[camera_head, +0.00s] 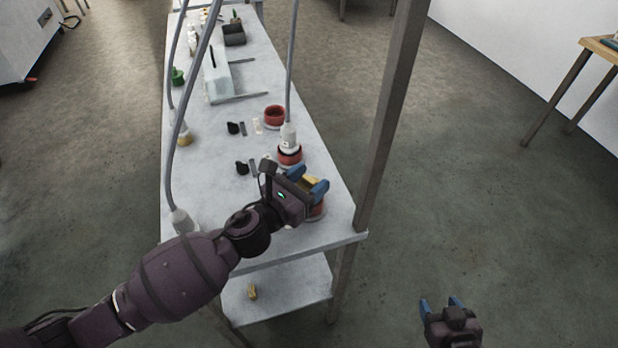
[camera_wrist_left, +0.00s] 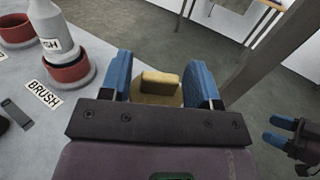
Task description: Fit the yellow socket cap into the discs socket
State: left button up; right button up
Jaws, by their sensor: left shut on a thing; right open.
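The yellow socket cap (camera_head: 312,183) is between the blue fingers of my left gripper (camera_head: 308,188), near the table's right edge. In the left wrist view the cap (camera_wrist_left: 158,86) shows as a yellow block with a raised grip, held between the fingers (camera_wrist_left: 163,88). A red round socket (camera_head: 319,211) lies under this gripper, mostly hidden; its label cannot be seen, and I cannot tell whether the cap touches it. My right gripper (camera_head: 440,303) is open and empty, low beyond the table's right side.
A white hose end (camera_head: 290,134) stands in a red socket (camera_head: 289,157) beside a "BRUSH" label (camera_wrist_left: 44,94). Another red socket (camera_head: 275,115) is further back. A metal post (camera_head: 385,110) rises at the table's right edge. A yellow piece (camera_head: 252,292) lies on the lower shelf.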

pick_arm(q)
jog(key=shift+f, duration=0.5)
pick_arm(e)
jog(key=shift+w+f, duration=0.15)
jog(key=shift+w, duration=0.25)
pick_arm(q)
jog(key=shift+f+b, duration=0.15)
jog(key=shift+b, duration=0.25)
pick_arm(e)
jog(key=shift+s+f, duration=0.1)
jog(key=shift+f, duration=0.05)
pick_arm(q)
jog(key=shift+f+b, duration=0.3)
jog(key=shift+f, duration=0.2)
pick_arm(e)
jog(key=shift+s+f, duration=0.65)
jog(key=shift+f, duration=0.2)
pick_arm(q)
jog(key=shift+f, duration=0.15)
pick_arm(e)
jog(key=shift+f, duration=0.1)
pick_arm(q)
jog(key=shift+f+b, duration=0.4)
pick_arm(e)
jog(key=shift+w+f, duration=0.15)
jog(key=shift+w, duration=0.2)
